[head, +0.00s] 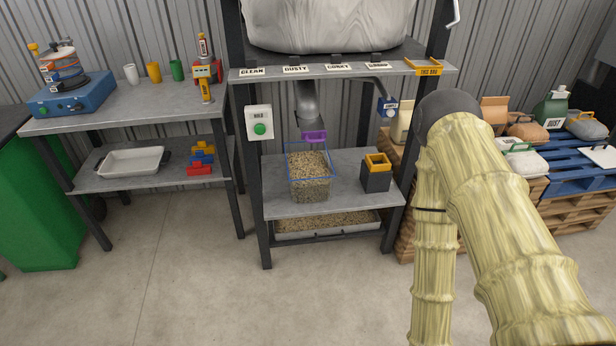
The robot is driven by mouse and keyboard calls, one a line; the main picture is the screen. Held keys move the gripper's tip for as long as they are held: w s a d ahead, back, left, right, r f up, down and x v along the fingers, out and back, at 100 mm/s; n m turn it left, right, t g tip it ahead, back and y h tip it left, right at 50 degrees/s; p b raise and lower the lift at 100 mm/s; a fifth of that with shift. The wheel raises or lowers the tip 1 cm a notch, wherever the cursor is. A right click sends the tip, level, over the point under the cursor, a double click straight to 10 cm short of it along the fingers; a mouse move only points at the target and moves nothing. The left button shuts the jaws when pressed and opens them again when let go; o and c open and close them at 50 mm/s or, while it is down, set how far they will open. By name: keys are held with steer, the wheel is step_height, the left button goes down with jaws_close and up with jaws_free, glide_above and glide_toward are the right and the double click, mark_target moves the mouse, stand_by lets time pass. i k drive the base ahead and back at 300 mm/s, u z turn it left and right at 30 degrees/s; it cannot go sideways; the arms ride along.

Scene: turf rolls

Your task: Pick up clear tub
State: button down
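The clear tub (309,190) stands upright on the grey shelf of the middle stand, under a dark spout (307,103) with a purple piece (314,136) at its mouth. Its walls are see-through with a blue rim, and tan grain shows inside. My gripper is out of the picture. Only my sleeved arm shows, bent at the right and running down past the bottom edge, apart from the tub.
A dark box with a yellow top (376,172) stands right of the tub. A grain-filled tray (328,224) lies below the shelf. A control box with a green button (259,123) is at the left post. The floor in front is clear.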

mark_target(311, 173)
steer(key=z, duration=0.9)
steer(key=i, duration=0.85)
steer(key=u, duration=0.6)
